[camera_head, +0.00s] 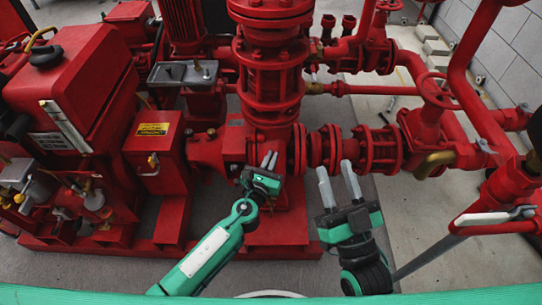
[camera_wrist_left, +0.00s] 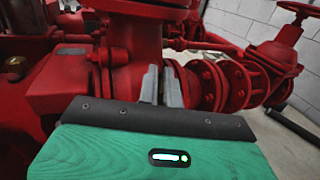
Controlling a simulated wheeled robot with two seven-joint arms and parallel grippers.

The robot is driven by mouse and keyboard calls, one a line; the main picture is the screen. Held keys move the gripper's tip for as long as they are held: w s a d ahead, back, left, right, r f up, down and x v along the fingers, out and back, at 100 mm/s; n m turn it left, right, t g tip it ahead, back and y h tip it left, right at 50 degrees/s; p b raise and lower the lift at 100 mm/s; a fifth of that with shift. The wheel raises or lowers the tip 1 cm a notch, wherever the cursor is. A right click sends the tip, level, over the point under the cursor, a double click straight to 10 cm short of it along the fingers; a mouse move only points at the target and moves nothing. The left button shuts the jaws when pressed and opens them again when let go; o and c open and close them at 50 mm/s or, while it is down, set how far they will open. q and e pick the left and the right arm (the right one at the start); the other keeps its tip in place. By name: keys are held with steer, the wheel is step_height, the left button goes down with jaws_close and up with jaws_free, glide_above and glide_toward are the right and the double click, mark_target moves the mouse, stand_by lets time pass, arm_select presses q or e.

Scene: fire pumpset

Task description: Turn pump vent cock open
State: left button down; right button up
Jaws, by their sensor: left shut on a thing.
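The red pump casing (camera_head: 235,147) stands in the middle of the head view, below a tall flanged pipe. My left gripper (camera_head: 269,160) is at the front of the casing, with its two grey fingers pointing up and close together. In the left wrist view its fingers (camera_wrist_left: 162,82) stand against the red casing and flange, with a narrow gap between them. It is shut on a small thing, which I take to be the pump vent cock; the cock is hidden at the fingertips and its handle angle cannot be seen. My right gripper (camera_head: 338,184) is open and empty, in front of the flanged pipe.
A flanged pipe (camera_head: 330,148) runs right from the casing to a valve with a red handwheel (camera_head: 438,90). A white-handled valve lever (camera_head: 495,217) is at the far right. A red engine (camera_head: 80,90) fills the left. Grey floor shows at right.

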arm_select(q)
steer(key=shift+d+n+t+y, duration=0.1)
steer(key=shift+n+t+y, duration=0.2)
steer(key=shift+n+y, duration=1.7)
steer(key=shift+y, duration=0.9)
arm_select(e)
steer(key=shift+a+f+g, duration=0.15)
steer(key=shift+f+g, duration=0.15)
steer(key=shift+f, duration=0.15)
arm_select(q)
steer(key=shift+y, duration=0.4)
steer(key=shift+r, duration=0.1)
steer(key=c, duration=1.6)
jaws_free()
steer(key=shift+w, duration=0.1)
arm_select(e)
steer(key=shift+w+r, duration=0.1)
